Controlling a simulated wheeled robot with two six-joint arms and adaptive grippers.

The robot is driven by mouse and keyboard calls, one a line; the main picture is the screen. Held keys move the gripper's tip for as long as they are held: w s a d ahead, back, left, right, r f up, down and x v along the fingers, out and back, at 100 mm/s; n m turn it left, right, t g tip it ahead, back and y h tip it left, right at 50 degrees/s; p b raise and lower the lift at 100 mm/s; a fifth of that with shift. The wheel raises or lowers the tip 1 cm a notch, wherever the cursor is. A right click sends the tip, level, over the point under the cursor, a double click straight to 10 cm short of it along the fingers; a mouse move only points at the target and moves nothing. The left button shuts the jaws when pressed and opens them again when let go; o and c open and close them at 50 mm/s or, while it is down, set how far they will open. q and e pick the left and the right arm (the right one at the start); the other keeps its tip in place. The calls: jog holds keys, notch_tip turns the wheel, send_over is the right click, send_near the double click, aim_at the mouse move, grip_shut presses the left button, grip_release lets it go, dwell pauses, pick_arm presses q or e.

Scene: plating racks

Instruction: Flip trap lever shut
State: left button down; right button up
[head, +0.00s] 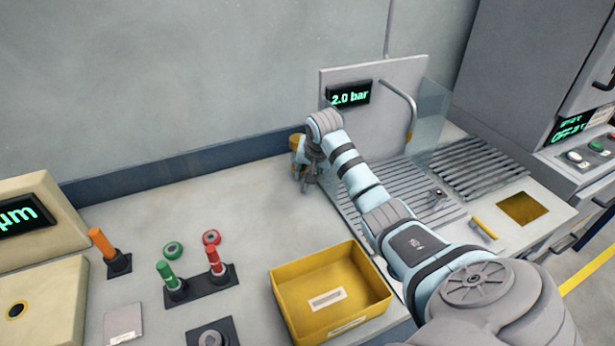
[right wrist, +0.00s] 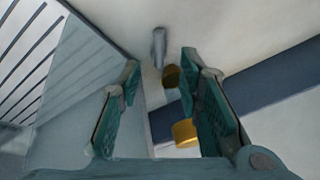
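My right gripper (head: 307,176) is at the left end of the slatted grate, close to the back panel. In the right wrist view its two fingers (right wrist: 160,70) are spread, with a clear gap between them. A small grey lever-like stub (right wrist: 159,47) shows just beyond the fingertips, toward the gap. A brass fitting (right wrist: 171,76) and a brass cup (right wrist: 184,132) lie behind the right finger, which partly hides them. A brass part (head: 296,141) also shows beside the gripper in the head view. I cannot tell the lever's position or whether a finger touches it. My left gripper is out of view.
A panel with a "2.0 bar" display (head: 348,94) and a bent pipe (head: 398,97) stands behind my right arm. A clear screen (head: 430,115) is to its right. A yellow bin (head: 290,300) is in front.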

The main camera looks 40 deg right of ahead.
aim_at(305, 186)
jog(key=b+x, duration=0.1)
jog(key=x, duration=0.5)
jog(key=shift+s+d+f, duration=0.1)
jog(key=shift+d+f, duration=0.05)
jog(key=shift+w+f+b, duration=0.25)
jog(key=shift+f+b, duration=0.15)
jog(key=shift+f, duration=0.05)
